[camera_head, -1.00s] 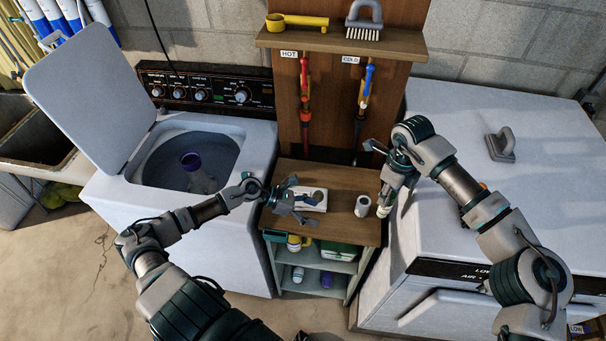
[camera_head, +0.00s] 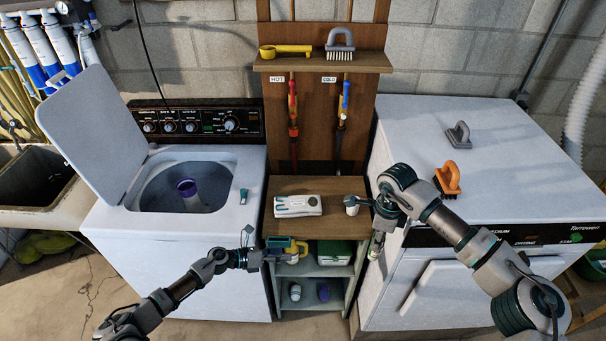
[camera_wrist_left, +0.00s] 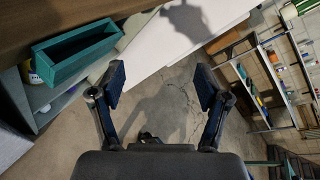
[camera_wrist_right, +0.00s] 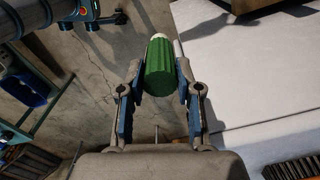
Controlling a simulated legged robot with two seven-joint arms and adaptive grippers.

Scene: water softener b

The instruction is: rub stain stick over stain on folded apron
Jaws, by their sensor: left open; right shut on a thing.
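The folded apron (camera_head: 297,206) lies flat on the wooden counter, pale with darker marks on it. I cannot make out the stain clearly. My right gripper (camera_wrist_right: 158,85) is shut on a green cylindrical stick with a white end, the stain stick (camera_wrist_right: 160,68). In the head view the stick (camera_head: 376,245) hangs off the counter's right front corner, apart from the apron. My left gripper (camera_wrist_left: 160,85) is open and empty. In the head view it is in front of the counter's left front edge, lower than the apron.
A white cup (camera_head: 351,204) stands right of the apron. A teal box (camera_wrist_left: 80,48) is beside my left gripper. The open washer (camera_head: 185,225) is left and the dryer (camera_head: 500,170) right, with an orange brush (camera_head: 448,178) on top. Shelves below hold bottles.

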